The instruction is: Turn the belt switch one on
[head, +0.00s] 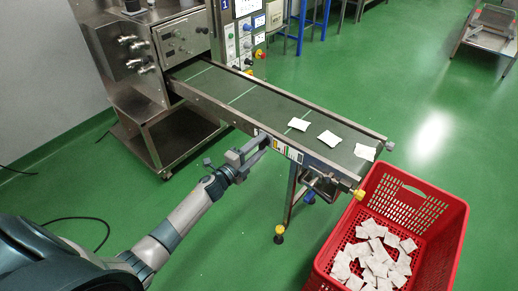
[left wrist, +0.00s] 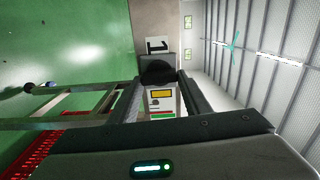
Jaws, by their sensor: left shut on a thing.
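The conveyor belt (head: 265,102) runs from the steel machine towards the lower right, with several white teabags (head: 330,138) on it. My left gripper (head: 262,143) is at the near side of the conveyor frame, beside a striped coloured label (head: 287,152). In the left wrist view the dark switch knob (left wrist: 157,71) sits between the fingertips, below a white plate (left wrist: 157,44) marked 1. My left gripper is shut on this knob. The knob's setting cannot be made out, and in the head view the fingers hide it. My right gripper is not in view.
A red crate (head: 448,220) with many teabags stands below the belt's end. The steel packing machine (head: 150,55) stands at the upper left, with a control panel (head: 245,40) behind the belt. A small table (head: 487,38) stands far right. Green floor is clear at the right.

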